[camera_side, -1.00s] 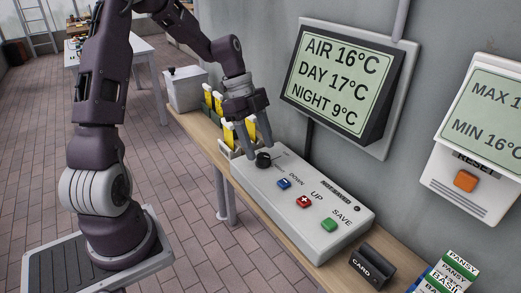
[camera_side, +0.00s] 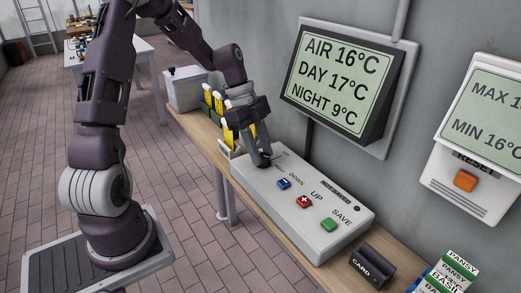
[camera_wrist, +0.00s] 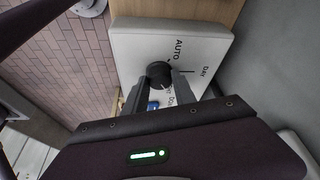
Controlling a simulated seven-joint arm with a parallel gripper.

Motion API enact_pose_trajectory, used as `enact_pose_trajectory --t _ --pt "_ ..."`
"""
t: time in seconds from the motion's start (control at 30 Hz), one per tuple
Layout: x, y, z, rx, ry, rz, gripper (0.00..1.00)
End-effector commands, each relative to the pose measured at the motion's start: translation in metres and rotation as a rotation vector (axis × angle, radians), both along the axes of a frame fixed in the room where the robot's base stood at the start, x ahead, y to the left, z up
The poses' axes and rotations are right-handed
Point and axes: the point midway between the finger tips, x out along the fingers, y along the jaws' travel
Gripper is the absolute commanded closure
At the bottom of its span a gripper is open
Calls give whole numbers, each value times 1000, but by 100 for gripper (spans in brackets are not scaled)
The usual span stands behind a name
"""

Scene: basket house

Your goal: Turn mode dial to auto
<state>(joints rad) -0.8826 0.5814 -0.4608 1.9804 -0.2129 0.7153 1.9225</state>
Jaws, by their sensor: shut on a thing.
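The mode dial is a small round black knob (camera_wrist: 158,72) at the far-left end of a white control box (camera_side: 318,238). In the wrist view, labels AUTO, DAY and others stand around it, with a short line beside DAY; which label the dial points to I cannot tell. My gripper (camera_side: 263,160) reaches down to the dial, its two fingers closed on the knob's sides. In the side view the fingers hide part of the dial (camera_side: 267,154).
The box also bears a blue DOWN button (camera_side: 284,184), a red UP button (camera_side: 304,202) and a green SAVE button (camera_side: 329,225). A wall display (camera_side: 340,85) hangs behind. Yellow-labelled items (camera_side: 230,134) stand close left of my gripper. A black card holder (camera_side: 372,264) is at right.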

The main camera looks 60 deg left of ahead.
Motion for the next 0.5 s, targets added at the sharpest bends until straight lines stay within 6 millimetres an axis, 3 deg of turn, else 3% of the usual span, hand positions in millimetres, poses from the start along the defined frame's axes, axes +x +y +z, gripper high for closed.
enact_pose_trajectory --t 0.5 --pt "-4 -1 1 0 -1 397 100"
